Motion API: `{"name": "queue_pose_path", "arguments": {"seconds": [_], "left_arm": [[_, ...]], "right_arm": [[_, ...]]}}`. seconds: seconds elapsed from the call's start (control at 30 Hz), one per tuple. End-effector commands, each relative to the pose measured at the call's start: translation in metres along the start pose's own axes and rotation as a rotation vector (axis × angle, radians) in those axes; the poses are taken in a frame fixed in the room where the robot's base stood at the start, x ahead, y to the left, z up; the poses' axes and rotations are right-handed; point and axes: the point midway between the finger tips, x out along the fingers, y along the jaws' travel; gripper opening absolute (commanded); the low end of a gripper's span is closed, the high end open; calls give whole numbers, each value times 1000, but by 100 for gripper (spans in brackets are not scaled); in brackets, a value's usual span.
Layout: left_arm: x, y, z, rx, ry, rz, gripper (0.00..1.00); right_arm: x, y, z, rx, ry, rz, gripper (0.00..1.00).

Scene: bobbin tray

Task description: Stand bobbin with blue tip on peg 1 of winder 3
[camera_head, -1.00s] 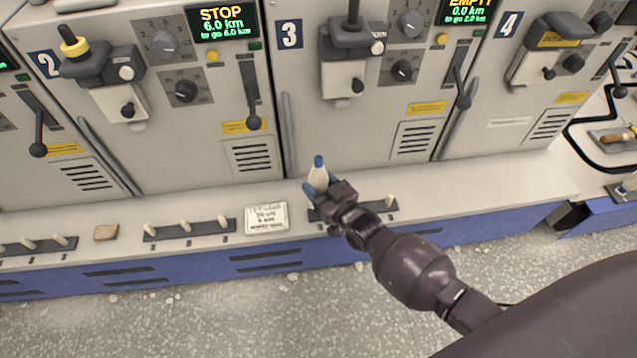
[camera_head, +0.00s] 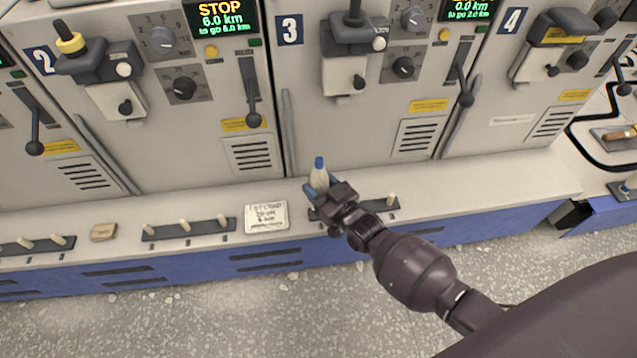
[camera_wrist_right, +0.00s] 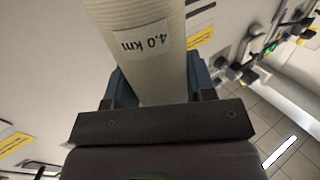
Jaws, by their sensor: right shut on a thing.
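The bobbin with the blue tip (camera_head: 319,174) is pale and stands upright in my right gripper (camera_head: 318,187), over the left end of the peg rail (camera_head: 378,207) in front of winder 3 (camera_head: 340,120). In the right wrist view the bobbin (camera_wrist_right: 140,45) fills the space between the fingers of my right gripper (camera_wrist_right: 150,85), with a "4.0 km" label facing the camera. The gripper hides the left part of the rail and the bobbin's foot, so I cannot tell whether it sits on a peg. One bare peg (camera_head: 392,199) shows at the rail's right end. My left gripper is out of view.
A printed card (camera_head: 266,217) lies on the ledge left of the rail. Another rail (camera_head: 190,229) with several bare pegs and a small tan block (camera_head: 104,231) are further left. Winder 2 (camera_head: 150,130) and winder 4 (camera_head: 540,110) stand either side. The ledge right of the rail is clear.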

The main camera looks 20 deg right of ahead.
Motion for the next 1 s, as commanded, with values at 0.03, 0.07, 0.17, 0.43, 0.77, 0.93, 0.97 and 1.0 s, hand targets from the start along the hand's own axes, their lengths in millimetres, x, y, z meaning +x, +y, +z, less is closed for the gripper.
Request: {"name": "queue_pose_path", "arguments": {"seconds": [0.03, 0.07, 0.17, 0.43, 0.77, 0.93, 0.97, 1.0], "left_arm": [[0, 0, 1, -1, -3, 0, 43], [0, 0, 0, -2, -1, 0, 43], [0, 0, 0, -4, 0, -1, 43], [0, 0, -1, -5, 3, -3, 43], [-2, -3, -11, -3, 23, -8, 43], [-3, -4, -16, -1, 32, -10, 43], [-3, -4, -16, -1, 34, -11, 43], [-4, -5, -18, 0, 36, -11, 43]], "right_arm": [[0, 0, 1, 0, 0, 0, 24], [0, 0, 0, 0, 0, 0, 55], [0, 0, 0, 0, 1, 0, 61], [-2, 0, 0, 0, -1, 0, 61], [-22, 1, -1, -1, 2, 0, 61], [-33, 0, -1, -1, 1, 0, 61], [-35, 0, -1, -1, 1, 0, 61], [-38, 0, -1, -1, 1, 0, 61]]}}
